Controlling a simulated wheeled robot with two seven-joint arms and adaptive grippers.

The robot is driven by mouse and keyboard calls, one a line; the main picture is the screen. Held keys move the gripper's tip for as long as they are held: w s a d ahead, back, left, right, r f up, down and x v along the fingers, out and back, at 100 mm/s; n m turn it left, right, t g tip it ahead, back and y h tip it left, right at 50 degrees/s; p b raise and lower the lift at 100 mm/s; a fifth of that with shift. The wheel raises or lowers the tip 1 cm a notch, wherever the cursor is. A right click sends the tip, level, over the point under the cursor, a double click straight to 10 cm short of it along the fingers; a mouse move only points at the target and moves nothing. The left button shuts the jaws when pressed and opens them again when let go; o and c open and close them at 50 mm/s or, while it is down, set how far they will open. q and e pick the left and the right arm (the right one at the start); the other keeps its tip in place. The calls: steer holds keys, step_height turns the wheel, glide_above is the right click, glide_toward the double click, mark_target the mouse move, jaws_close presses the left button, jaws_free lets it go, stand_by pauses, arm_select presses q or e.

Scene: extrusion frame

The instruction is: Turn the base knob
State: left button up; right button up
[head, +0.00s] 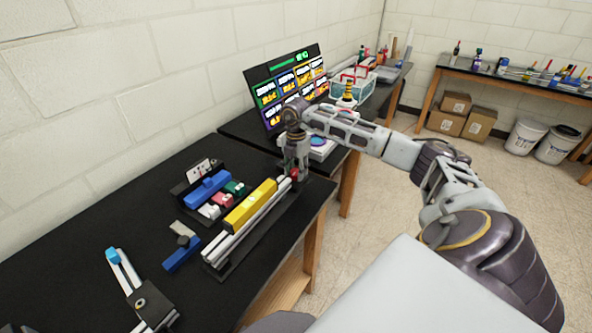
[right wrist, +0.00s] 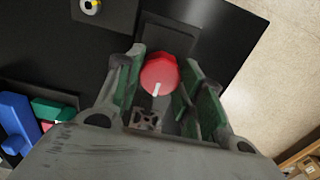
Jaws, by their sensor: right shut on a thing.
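A red knob (right wrist: 158,74) with a white pointer line sits between the fingers of my right gripper (right wrist: 154,82) in the right wrist view. The white line points down in that picture. The gripper is shut on the knob, with a green-padded finger on each side. In the head view my right gripper (head: 289,171) reaches down at the far right end of the black table, and a little of the red knob (head: 295,174) shows at its fingertips. The part under the knob is mostly hidden. My left gripper is not in view.
A yellow bar (head: 251,205) on silver rails (head: 232,238) lies left of the gripper. A tray with blue, green, red and white parts (head: 213,194) is beside it. A lit screen (head: 288,88) stands behind. Another extrusion piece (head: 139,292) lies at the front left.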

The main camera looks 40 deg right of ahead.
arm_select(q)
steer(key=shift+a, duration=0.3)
arm_select(e)
steer(key=o, duration=1)
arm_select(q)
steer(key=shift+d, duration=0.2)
arm_select(e)
steer(key=shift+r, duration=6)
steer(key=shift+r, duration=0.1)
arm_select(q)
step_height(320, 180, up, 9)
steer(key=p, duration=0.9)
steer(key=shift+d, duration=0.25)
arm_select(e)
step_height(320, 180, up, 9)
glide_above(296, 171)
steer(key=shift+s, duration=0.1)
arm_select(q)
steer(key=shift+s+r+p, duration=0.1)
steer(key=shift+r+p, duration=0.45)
arm_select(e)
steer(key=shift+r, duration=0.45)
steer(key=shift+f, duration=0.1)
